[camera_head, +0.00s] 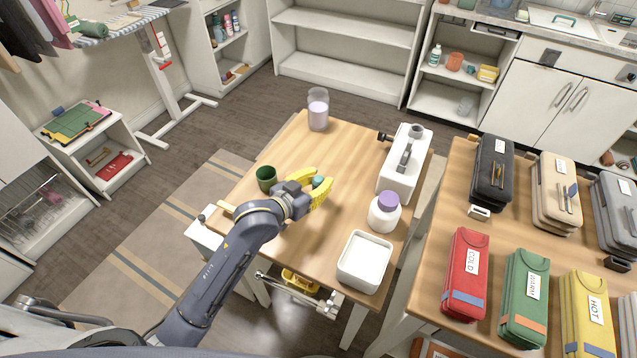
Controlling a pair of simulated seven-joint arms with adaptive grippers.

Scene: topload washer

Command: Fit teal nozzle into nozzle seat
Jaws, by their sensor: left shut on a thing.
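My left gripper (322,187), with yellow fingers, is over the middle of the near wooden table. It is shut on the small teal nozzle (318,181), which shows only in part between the fingers. A white jug-like container (391,181) lies right of the gripper, with a grey handle, a grey round part on top and a black fitting (384,137) on its left side. I cannot tell which part is the nozzle seat. My right gripper is not in view.
A dark green cup (266,178) is left of the gripper. A tumbler (318,108) stands at the far edge. A purple-capped white bottle (384,212) and an open white tub (364,262) are at the right. Several labelled pouches lie on the right table (449,205).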

